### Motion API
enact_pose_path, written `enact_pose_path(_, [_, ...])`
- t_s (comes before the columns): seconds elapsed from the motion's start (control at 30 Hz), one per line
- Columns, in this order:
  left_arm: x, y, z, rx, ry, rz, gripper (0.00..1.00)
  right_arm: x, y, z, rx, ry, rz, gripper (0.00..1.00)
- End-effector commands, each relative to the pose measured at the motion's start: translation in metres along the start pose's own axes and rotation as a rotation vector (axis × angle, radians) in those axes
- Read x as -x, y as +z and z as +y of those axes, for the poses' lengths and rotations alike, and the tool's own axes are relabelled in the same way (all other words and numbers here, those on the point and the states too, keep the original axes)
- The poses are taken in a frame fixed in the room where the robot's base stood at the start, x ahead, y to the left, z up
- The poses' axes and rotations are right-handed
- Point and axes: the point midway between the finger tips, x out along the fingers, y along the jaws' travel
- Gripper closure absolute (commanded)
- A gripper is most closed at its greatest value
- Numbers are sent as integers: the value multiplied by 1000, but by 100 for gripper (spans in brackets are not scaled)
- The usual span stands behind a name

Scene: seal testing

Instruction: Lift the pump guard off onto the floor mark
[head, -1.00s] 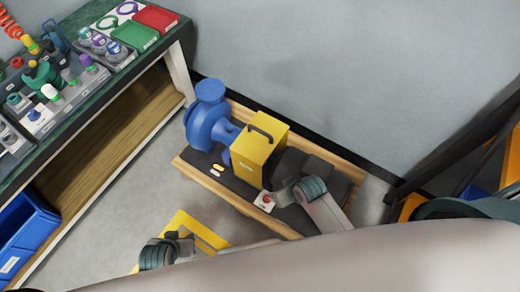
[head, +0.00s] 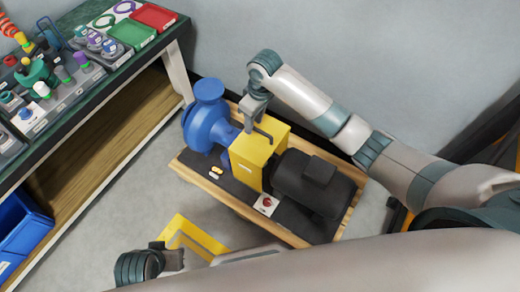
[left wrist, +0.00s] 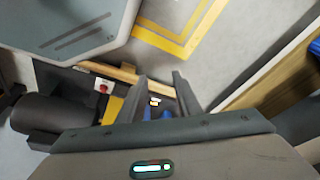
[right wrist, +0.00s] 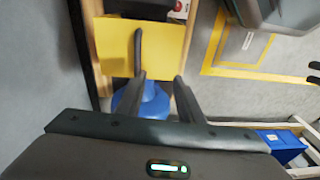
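The yellow pump guard (head: 252,152) is a box with a dark handle (head: 264,133) on top, standing on the pump base between the blue pump (head: 207,122) and the dark motor (head: 310,180). My right gripper (head: 256,112) is over the guard's top by the handle; in the right wrist view its fingers (right wrist: 160,80) are apart, with the handle (right wrist: 138,50) near the left fingertip. I cannot tell whether they touch. The floor mark (head: 178,221) is a yellow outline on the floor, partly hidden by my left arm. My left gripper (head: 177,258) is low beside it, with fingers (left wrist: 160,80) apart and empty.
A workbench (head: 175,35) with trays and fittings runs along the left, with a blue bin (head: 22,228) below. A red button box (head: 266,204) sits on the wooden base's front side. Bare floor lies between bench and base. The wall stands close behind.

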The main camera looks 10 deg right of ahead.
Motion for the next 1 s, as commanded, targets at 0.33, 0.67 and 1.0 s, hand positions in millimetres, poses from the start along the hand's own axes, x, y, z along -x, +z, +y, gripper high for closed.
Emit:
enact_pose_path(0.33, [8, 7, 0, 1, 0, -18, 69, 52, -14, 40, 44, 53, -109, 66])
enact_pose_path(0.67, [9, 7, 0, 1, 0, -19, 69, 57, -14, 43, 46, 55, -121, 66])
enact_pose_path(1.0, [7, 6, 2, -1, 4, -9, 69, 42, -13, 44, 45, 55, -121, 66])
